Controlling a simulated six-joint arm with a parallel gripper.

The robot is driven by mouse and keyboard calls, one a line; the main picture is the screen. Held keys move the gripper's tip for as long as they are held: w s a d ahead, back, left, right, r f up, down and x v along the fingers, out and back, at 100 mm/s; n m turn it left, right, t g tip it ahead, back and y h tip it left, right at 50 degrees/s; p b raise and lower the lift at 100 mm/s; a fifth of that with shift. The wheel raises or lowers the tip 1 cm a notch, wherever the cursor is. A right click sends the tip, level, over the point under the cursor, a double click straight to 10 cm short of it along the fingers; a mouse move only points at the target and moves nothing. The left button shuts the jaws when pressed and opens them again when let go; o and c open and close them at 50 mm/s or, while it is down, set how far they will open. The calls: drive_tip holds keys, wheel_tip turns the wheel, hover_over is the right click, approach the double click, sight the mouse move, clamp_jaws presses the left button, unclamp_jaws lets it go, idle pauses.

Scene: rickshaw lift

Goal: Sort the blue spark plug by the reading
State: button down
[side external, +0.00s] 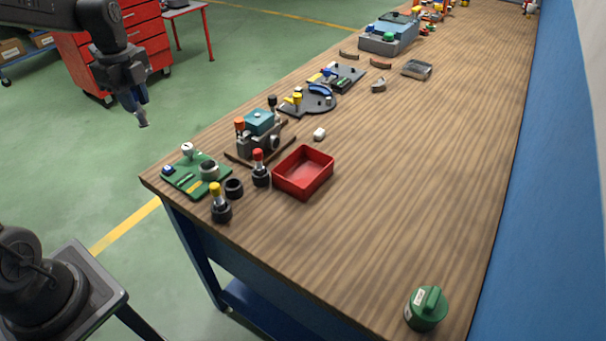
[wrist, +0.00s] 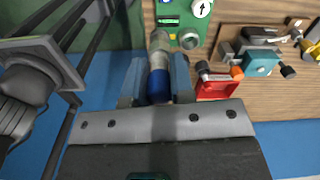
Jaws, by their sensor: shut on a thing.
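The blue spark plug (wrist: 158,85) is between the two fingers of my gripper (wrist: 155,78) in the wrist view, its pale body and metal end pointing away from the palm. In the side view, my gripper (side external: 137,98) holds the plug (side external: 143,121) in the air, left of the bench and over the floor in the picture. A green board (side external: 193,178) with a white round gauge (side external: 187,149) and a grey round socket (side external: 209,169) lies at the bench's near left corner. In the wrist view, the gauge (wrist: 201,8) shows a dark arrow pointing up.
A black ring holder (side external: 234,188) is empty beside yellow-topped (side external: 219,202) and red-topped (side external: 260,169) plugs in holders. A red tray (side external: 291,181) and a teal-topped engine block (side external: 261,122) stand behind. A green canister (side external: 427,308) is at front right. The right side is clear.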

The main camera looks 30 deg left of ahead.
drive_tip(key=w+d+r+m, duration=0.2)
drive_tip(key=w+d+m, duration=0.2)
drive_tip(key=w+d, duration=0.65)
drive_tip(key=w+d+f+m, duration=0.1)
drive_tip(key=w+d+m, duration=0.3)
drive_tip(key=d, duration=0.6)
drive_tip(key=w+d+f+m, duration=0.1)
drive_tip(key=w+d, duration=0.4)
drive_tip(key=d, duration=0.5)
drive_tip(key=shift+f, duration=6.95)
drive_tip(key=c, duration=0.9)
unclamp_jaws()
